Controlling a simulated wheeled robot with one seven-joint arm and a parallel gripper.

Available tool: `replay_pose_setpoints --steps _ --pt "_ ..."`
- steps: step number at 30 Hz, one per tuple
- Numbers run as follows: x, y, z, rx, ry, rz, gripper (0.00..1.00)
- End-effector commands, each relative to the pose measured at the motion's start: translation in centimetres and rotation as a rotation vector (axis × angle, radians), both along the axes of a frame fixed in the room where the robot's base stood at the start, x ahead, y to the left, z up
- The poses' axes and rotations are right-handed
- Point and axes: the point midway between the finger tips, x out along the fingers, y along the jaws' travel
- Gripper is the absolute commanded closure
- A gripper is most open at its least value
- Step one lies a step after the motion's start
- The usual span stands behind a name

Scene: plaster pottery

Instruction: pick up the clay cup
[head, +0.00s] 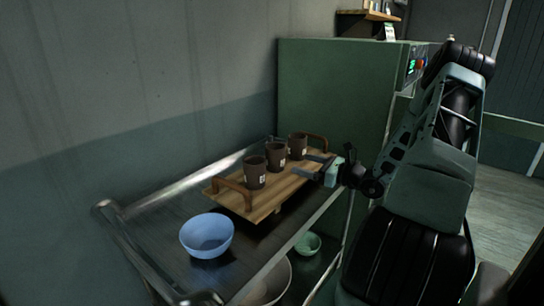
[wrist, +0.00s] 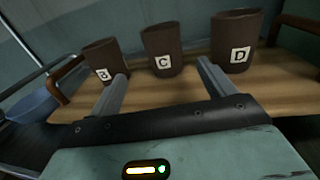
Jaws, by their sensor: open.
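Three dark brown clay cups stand upright in a row on a wooden tray (head: 263,209) with handles. In the wrist view their labels read B on the left cup (wrist: 104,60), C on the middle cup (wrist: 161,48) and D on the right cup (wrist: 236,38). In the head view they run from the near cup (head: 254,173) through the middle cup (head: 275,157) to the far cup (head: 298,146). My gripper (wrist: 163,68) is open and empty. Its fingers reach over the tray, with the C cup beyond and between the fingertips. I see no contact with any cup.
The tray sits on a dark metal cart (head: 160,222) with a rail. A blue bowl (head: 207,236) stands at its near end. A green bowl (head: 308,244) and a pale bowl (head: 270,283) are lower down. A green cabinet (head: 330,90) stands behind, a wall at left.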

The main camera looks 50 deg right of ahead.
Motion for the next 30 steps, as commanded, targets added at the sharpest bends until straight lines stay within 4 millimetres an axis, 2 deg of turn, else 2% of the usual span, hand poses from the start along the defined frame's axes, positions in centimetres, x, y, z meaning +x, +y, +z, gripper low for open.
replay_pose_setpoints --steps 3,9,12,20,27,30 --pt "2.7 0.7 0.5 0.001 -0.001 0.004 0.18" --pt "6.4 1.5 0.4 0.001 0.0 0.003 0.18" --pt "7.7 1.6 0.3 0.001 0.001 0.002 0.18" --pt "9.5 1.9 0.3 0.0 0.0 0.002 0.18" --pt "12.8 2.1 0.2 0.0 0.001 0.002 0.18" --pt "13.5 2.3 0.1 -0.001 0.001 0.001 0.18"
